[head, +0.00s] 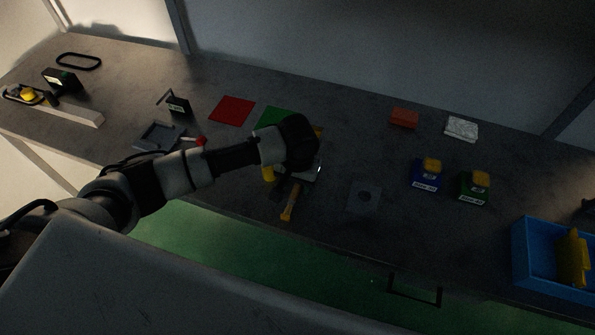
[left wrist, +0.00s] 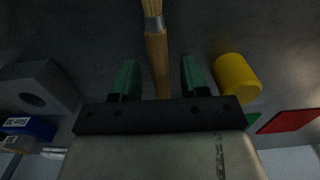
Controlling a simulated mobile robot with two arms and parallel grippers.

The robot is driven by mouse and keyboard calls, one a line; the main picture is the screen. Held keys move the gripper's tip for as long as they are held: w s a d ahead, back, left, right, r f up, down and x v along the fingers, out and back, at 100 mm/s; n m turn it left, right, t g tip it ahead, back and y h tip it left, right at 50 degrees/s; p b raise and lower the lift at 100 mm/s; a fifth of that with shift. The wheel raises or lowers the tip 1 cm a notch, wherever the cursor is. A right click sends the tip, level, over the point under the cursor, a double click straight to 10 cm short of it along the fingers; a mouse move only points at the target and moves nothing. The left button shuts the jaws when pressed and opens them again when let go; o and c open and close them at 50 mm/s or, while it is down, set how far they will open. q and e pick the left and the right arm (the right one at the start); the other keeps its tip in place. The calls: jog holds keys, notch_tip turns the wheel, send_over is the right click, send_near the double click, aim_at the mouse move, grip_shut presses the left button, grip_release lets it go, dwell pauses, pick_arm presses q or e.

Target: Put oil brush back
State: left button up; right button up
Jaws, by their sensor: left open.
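The oil brush (head: 289,206) lies on the bench near its front edge, with its bristle end toward the edge. In the left wrist view its wooden handle (left wrist: 156,58) runs between my left gripper's (left wrist: 159,78) two fingers, with the metal ferrule and bristles at the top. My left gripper (head: 308,172) is open above the handle; a gap shows on both sides of it. In the head view my arm hides the far end of the handle. My right gripper is not in view.
A yellow cylinder (left wrist: 237,77) stands close beside the gripper. A grey block with a hole (head: 364,196) is to the right, then blue (head: 426,177) and green (head: 474,188) boxes. A blue bin (head: 523,265) stands at far right. Red mat (head: 232,110) and grey tray (head: 158,137) are left.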

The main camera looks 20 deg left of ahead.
aim_at(298, 185)
pick_arm(q)
notch_tip(298, 185, up, 12)
jog(key=b, duration=0.1)
jog(key=shift+b, duration=0.3)
jog(key=shift+f, duration=0.1)
dwell(1.3)
